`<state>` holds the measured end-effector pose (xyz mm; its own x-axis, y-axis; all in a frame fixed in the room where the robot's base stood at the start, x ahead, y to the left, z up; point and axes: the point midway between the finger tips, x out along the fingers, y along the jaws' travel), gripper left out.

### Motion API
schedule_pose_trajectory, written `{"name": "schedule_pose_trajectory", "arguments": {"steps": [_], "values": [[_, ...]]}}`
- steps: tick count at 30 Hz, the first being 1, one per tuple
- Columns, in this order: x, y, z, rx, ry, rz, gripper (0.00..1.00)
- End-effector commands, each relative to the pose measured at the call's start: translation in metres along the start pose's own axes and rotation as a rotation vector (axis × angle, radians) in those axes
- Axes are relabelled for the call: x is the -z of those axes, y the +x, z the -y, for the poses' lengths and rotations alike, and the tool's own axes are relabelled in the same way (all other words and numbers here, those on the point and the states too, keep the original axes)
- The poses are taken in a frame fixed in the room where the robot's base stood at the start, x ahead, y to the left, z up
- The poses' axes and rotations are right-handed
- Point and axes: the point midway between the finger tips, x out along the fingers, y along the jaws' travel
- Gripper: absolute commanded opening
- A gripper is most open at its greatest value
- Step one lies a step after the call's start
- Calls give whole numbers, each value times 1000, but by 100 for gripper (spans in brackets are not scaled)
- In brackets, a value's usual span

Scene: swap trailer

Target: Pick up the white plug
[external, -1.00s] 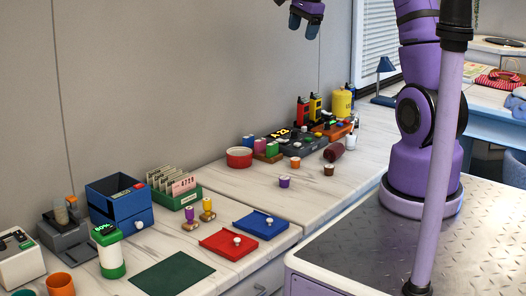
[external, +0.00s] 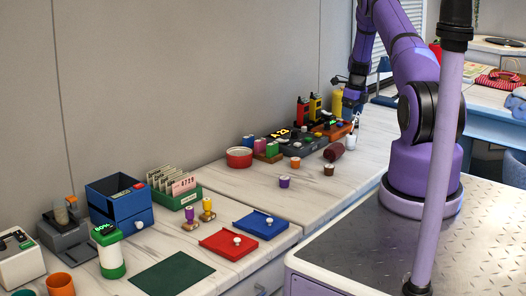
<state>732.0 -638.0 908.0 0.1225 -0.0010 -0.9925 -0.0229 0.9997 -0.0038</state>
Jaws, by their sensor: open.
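A small white piece (external: 350,142), which looks like the white plug, stands on the counter at the right, beside the dark red cylinder (external: 334,152). My gripper (external: 355,114) is just above it, pointing down, with open jaws. The gripper is small and dark here, and I cannot tell whether its fingertips touch the white piece; they appear a little above it.
An orange device (external: 334,130), a dark device with a lit display (external: 300,142) and a yellow canister (external: 336,103) stand close by. Small purple (external: 284,181) and brown (external: 328,170) pieces stand in front. Red (external: 228,247) and blue (external: 260,226) trays lie nearer.

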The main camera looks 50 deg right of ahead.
Motion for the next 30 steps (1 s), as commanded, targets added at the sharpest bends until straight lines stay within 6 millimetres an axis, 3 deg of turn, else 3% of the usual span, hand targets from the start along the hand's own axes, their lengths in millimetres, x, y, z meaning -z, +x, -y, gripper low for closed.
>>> {"name": "schedule_pose_trajectory", "arguments": {"steps": [30], "values": [[8,111,12,-2,23,-3,71]]}}
